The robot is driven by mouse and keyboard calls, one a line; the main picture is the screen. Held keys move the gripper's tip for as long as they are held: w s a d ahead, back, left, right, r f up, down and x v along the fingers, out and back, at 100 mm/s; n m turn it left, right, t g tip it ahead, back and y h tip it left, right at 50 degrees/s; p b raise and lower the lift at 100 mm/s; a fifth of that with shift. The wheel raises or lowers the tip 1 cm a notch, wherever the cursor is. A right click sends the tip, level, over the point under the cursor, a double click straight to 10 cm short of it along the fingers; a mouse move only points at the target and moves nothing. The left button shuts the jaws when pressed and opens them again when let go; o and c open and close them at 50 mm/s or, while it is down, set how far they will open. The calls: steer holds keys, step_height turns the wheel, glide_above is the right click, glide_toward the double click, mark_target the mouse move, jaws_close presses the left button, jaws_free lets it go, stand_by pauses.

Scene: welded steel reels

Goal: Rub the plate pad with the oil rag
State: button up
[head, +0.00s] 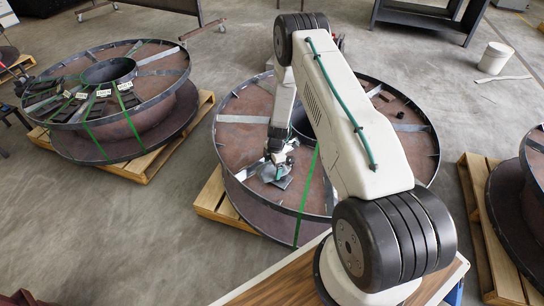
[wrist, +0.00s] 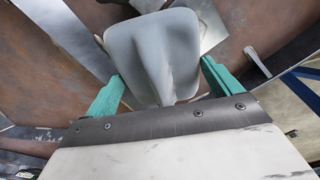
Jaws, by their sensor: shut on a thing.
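The oil rag (wrist: 152,45) is a grey, rounded sheet with a pinched ridge running down its middle. My gripper (wrist: 163,88) is shut on this ridge, with a green finger on either side. In the head view my gripper (head: 279,166) is low over the near-left part of the middle reel, and the grey rag (head: 283,182) shows just below it. A bright metal plate (wrist: 212,25), which looks like the plate pad, lies partly hidden behind the rag. I cannot tell whether the rag touches it.
The middle reel (head: 240,104) lies on a wooden pallet (head: 211,195), with green straps and a raised rim. Another reel (head: 160,105) with dark blocks lies at left, and a third (head: 520,195) at right. A white bucket (head: 495,58) stands on open floor.

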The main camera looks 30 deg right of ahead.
steer(key=shift+a+r, duration=0.25)
steer(key=shift+r, duration=2.55)
steer(key=shift+d, duration=0.1)
steer(key=shift+s+r, duration=0.15)
steer(key=m, duration=0.3)
steer(key=shift+s, duration=0.15)
steer(key=m, duration=0.4)
steer(key=shift+m+t, duration=0.4)
steer(key=m+h, duration=0.1)
steer(key=m, duration=0.4)
steer(key=shift+m, duration=0.3)
steer(key=m, duration=0.4)
steer(key=shift+w+d+h, duration=0.15)
steer(key=shift+w+h, duration=0.1)
steer(key=shift+h, duration=0.05)
